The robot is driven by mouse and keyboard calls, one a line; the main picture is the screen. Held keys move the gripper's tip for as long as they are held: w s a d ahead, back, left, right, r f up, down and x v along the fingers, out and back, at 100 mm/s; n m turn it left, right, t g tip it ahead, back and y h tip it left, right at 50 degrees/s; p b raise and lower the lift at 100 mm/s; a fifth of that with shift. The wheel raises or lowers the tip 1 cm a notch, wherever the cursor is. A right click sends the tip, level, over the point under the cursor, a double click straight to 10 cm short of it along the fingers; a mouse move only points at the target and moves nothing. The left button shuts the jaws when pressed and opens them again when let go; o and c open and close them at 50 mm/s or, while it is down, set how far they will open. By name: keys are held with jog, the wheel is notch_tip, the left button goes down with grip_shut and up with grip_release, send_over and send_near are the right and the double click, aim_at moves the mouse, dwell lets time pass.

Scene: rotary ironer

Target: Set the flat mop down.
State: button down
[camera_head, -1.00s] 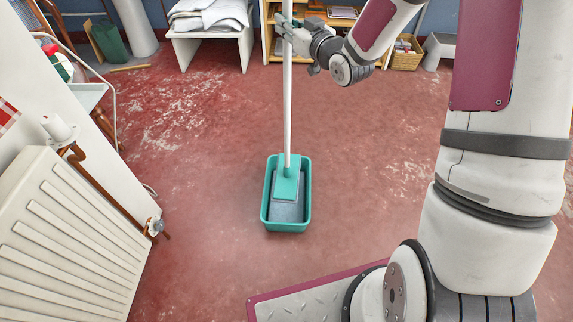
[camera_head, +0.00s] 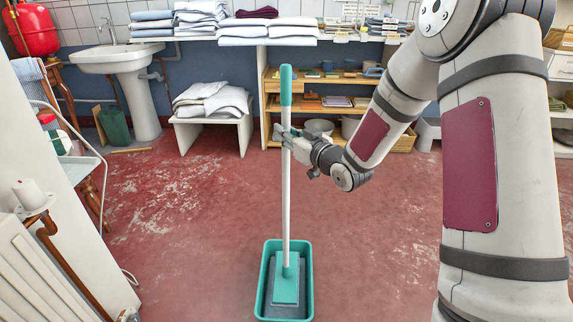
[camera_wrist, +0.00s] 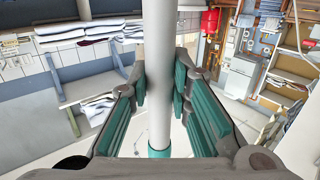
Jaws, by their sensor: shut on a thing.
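The flat mop (camera_head: 286,210) stands nearly upright with a white pole, a teal grip at its top and a teal head plate at its foot. Its head is inside the teal rectangular tub (camera_head: 262,290) on the red floor; whether it rests on the tub's bottom I cannot tell. My gripper (camera_head: 284,137) is shut on the white pole below the teal grip. In the wrist view the pole (camera_wrist: 158,70) runs between the two teal-padded fingers of my gripper (camera_wrist: 159,90).
A radiator (camera_head: 30,270) and white wall stand at the left. A white bench with folded linen (camera_head: 212,100), a sink (camera_head: 110,58) and a wooden shelf (camera_head: 310,112) line the back. The red floor around the tub is open.

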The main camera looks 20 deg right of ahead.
jog(key=shift+f+b, duration=0.95)
jog(key=shift+f, duration=2.2)
jog(key=c, duration=1.5)
grip_release()
jog(key=shift+o, duration=0.2)
jog(key=shift+r, duration=0.2)
jog(key=p, duration=0.2)
send_near(288, 153)
jog(key=shift+s+d, duration=0.2)
jog(key=shift+s, duration=0.35)
